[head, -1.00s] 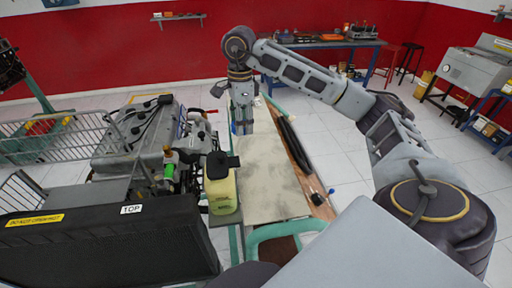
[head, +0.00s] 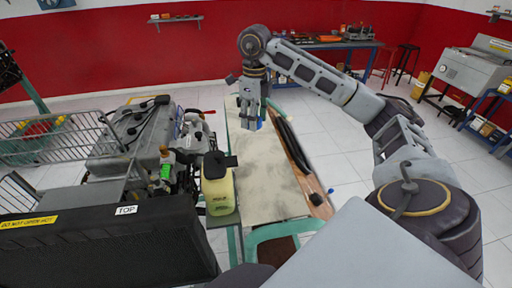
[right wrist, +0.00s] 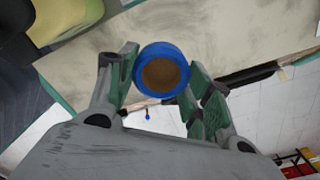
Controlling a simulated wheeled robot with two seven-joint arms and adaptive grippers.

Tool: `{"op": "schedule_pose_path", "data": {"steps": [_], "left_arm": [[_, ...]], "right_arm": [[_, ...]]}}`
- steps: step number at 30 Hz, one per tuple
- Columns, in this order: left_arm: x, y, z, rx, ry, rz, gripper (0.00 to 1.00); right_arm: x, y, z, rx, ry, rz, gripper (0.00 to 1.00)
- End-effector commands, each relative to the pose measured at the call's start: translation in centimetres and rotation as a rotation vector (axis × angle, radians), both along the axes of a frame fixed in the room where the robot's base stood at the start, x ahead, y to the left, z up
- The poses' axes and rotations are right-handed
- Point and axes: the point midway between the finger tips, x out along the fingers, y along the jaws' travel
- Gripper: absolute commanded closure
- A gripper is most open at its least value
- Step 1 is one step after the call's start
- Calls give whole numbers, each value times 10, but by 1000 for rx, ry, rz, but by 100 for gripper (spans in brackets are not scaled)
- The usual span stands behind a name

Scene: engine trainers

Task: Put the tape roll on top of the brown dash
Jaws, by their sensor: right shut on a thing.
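A blue tape roll with a brown core (right wrist: 162,72) sits between the fingers of my right gripper (right wrist: 160,85) in the right wrist view. The fingers are shut on it. In the head view my right gripper (head: 251,116) points down over the far part of the worktable, and a bit of the blue roll (head: 260,124) shows beside the fingertips. A long brown piece (head: 318,208), which looks like the brown dash, lies along the table's right edge, partly under a long black part (head: 292,143). The gripper is left of its far end. My left gripper is not in view.
The worktable (head: 265,185) has a bare, stained top in the middle. A yellow bottle with a black cap (head: 219,190) stands at its near left. An engine trainer (head: 145,145) with a wire cage (head: 50,140) stands left. White tiled floor lies right.

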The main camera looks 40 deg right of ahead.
Motion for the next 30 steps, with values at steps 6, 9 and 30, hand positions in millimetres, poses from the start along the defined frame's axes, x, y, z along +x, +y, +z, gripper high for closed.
{"op": "schedule_pose_path", "data": {"steps": [6, 9, 30], "left_arm": [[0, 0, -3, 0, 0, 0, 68], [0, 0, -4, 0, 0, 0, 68], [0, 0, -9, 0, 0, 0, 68]], "right_arm": [[-3, -13, -1, -5, 3, -173, 70], [-5, -19, -2, -7, 3, -252, 70], [-12, -43, 0, -19, 4, -584, 70]]}}
